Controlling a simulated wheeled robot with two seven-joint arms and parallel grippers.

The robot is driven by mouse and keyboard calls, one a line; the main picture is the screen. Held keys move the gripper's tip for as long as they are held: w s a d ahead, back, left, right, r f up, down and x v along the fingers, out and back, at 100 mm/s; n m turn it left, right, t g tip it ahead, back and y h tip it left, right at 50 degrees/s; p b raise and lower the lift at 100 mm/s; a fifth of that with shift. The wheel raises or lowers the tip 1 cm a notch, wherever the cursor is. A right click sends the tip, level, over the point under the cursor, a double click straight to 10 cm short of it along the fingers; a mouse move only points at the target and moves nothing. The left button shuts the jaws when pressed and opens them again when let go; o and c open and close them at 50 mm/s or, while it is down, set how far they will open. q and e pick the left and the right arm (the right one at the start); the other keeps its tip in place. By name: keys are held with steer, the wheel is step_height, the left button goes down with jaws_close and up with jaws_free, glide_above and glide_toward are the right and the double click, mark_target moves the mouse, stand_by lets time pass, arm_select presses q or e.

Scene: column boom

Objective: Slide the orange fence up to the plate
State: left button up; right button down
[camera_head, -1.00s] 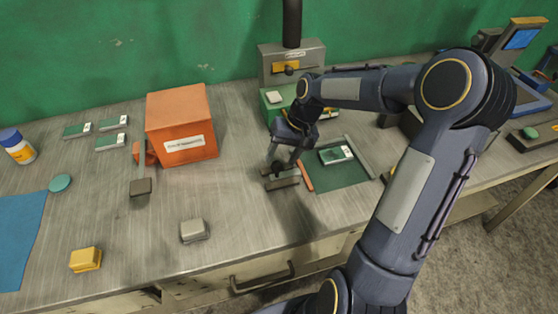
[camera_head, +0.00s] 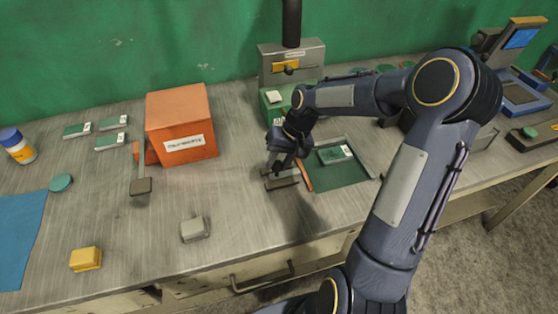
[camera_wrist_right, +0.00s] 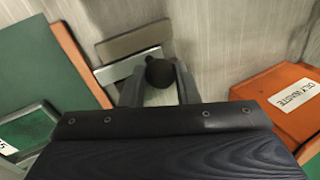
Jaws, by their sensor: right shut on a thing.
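The orange fence (camera_head: 304,176) is a thin strip along the left side of a dark green bed (camera_head: 342,177). It also shows in the right wrist view (camera_wrist_right: 80,62). A green plate with a white label (camera_head: 332,156) lies on the bed, with a strip of bare green between it and the fence. The plate is partly cut off in the wrist view (camera_wrist_right: 28,130). My right gripper (camera_head: 277,171) is shut on a round black knob (camera_wrist_right: 160,72) beside grey bars (camera_wrist_right: 133,42) to the left of the fence. My left gripper is not in view.
An orange box (camera_head: 182,148) with a white label stands left of the gripper. A grey block (camera_head: 194,230) and a yellow block (camera_head: 86,259) lie nearer the front. A grey column stand (camera_head: 292,52) is behind the bed.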

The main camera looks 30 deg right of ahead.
glide_above(302, 169)
steer(key=shift+p, duration=0.45)
steer(key=c, duration=1.1)
jaws_free()
steer(key=v, duration=0.7)
steer(key=shift+r, duration=0.35)
steer(key=shift+s+d, duration=0.1)
steer(key=shift+s, duration=0.05)
